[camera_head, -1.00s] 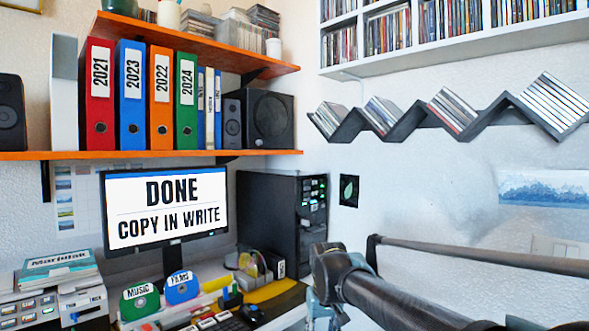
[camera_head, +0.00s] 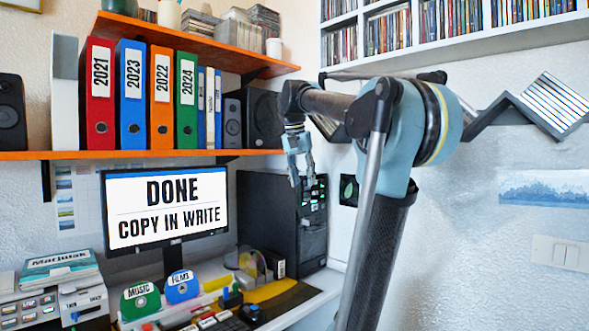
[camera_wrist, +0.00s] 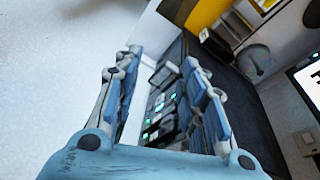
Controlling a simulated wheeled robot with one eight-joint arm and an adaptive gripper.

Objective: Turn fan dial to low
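The black tower (camera_head: 266,215) stands on the desk right of the monitor, with a front panel of drive bays and small green lights. I cannot make out a fan dial or its setting in either view. My gripper (camera_head: 302,181) hangs pointing down in front of the tower's upper front and covers part of it. In the wrist view, my gripper (camera_wrist: 165,95) has its fingers spread apart with nothing between them. The lit front panel (camera_wrist: 160,112) shows beyond and between the fingers. I cannot tell whether a finger touches the panel.
The orange lower shelf (camera_head: 120,155) with binders and a speaker (camera_head: 263,118) is above the tower. A zigzag disc shelf (camera_head: 497,113) is on the right wall, behind my arm. The monitor (camera_head: 165,208) reads "DONE COPY IN WRITE". Disc holders and small items crowd the desk front.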

